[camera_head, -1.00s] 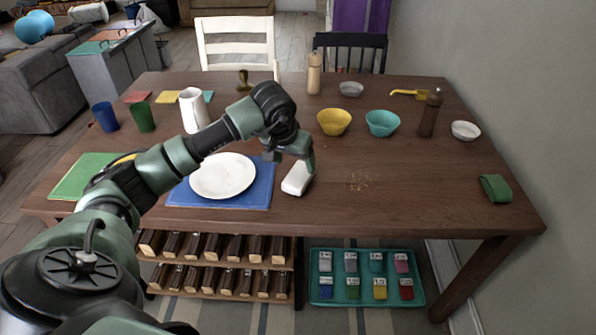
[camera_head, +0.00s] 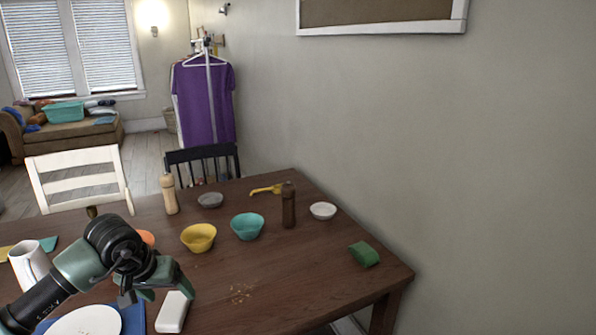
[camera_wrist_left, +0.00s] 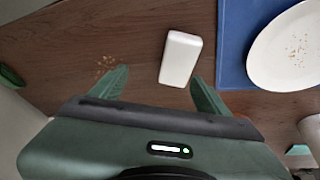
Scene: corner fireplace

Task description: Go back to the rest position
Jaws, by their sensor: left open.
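My left gripper (camera_head: 150,290) is open and empty above the table, beside a white block-shaped object (camera_head: 173,311). In the left wrist view my left gripper (camera_wrist_left: 160,85) has its two fingers spread wide. The white object (camera_wrist_left: 180,58) lies on the table beyond the fingers, apart from them. My right gripper does not show.
The wooden table (camera_head: 270,285) holds a white plate (camera_head: 88,321) on a blue mat (camera_head: 133,318), a yellow bowl (camera_head: 198,238), a teal bowl (camera_head: 247,226), a brown mill (camera_head: 289,205) and a green cloth (camera_head: 364,255). Crumbs lie mid-table. A wall bounds the right.

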